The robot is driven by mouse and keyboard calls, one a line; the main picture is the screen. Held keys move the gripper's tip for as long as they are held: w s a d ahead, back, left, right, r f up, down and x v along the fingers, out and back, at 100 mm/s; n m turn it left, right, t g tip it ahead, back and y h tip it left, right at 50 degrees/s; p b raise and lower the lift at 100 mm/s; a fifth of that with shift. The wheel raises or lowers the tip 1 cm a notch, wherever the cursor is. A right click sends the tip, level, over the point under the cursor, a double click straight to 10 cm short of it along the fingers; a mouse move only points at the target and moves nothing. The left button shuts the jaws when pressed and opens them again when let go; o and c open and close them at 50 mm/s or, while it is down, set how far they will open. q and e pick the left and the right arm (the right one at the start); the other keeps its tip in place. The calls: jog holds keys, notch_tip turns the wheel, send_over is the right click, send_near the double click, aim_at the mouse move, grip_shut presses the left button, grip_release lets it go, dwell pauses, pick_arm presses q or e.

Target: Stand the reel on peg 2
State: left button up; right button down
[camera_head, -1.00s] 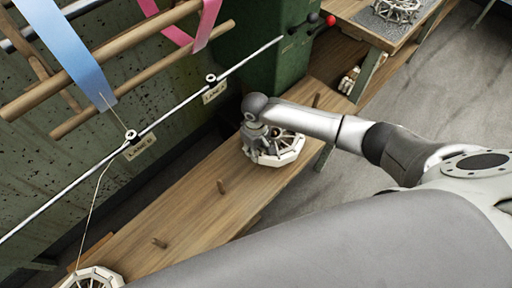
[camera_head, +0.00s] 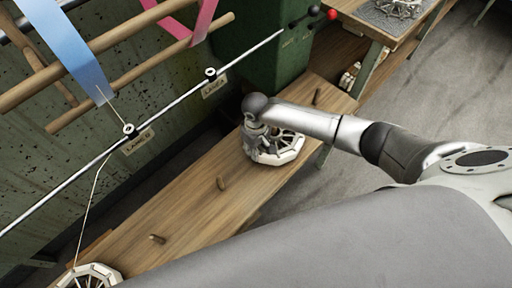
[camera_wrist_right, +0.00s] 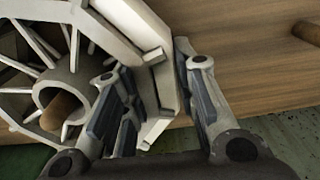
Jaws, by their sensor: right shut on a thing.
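The pale reel (camera_head: 289,150), with many sides and spokes, lies flat at the right part of the wooden bench in the head view. My right gripper (camera_head: 256,136) is at its left edge, pointing down. In the right wrist view the gripper (camera_wrist_right: 158,100) has its fingers on both sides of the reel's rim (camera_wrist_right: 135,25). Brown wood, looking like a peg (camera_wrist_right: 60,110), shows inside the reel's hub. I cannot tell how far the reel is down on it. Bare pegs (camera_head: 221,184) and (camera_head: 157,239) stand to the left. My left gripper is not in view.
The bench (camera_head: 185,210) has another peg (camera_head: 317,97) beyond the reel. A second reel (camera_head: 90,276) sits at the near left, with a thread up to a guide on the metal rod (camera_head: 170,105). Wooden bars with ribbons hang above. A side table (camera_head: 375,30) stands behind.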

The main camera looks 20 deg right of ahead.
jog(key=c, duration=1.1)
grip_release()
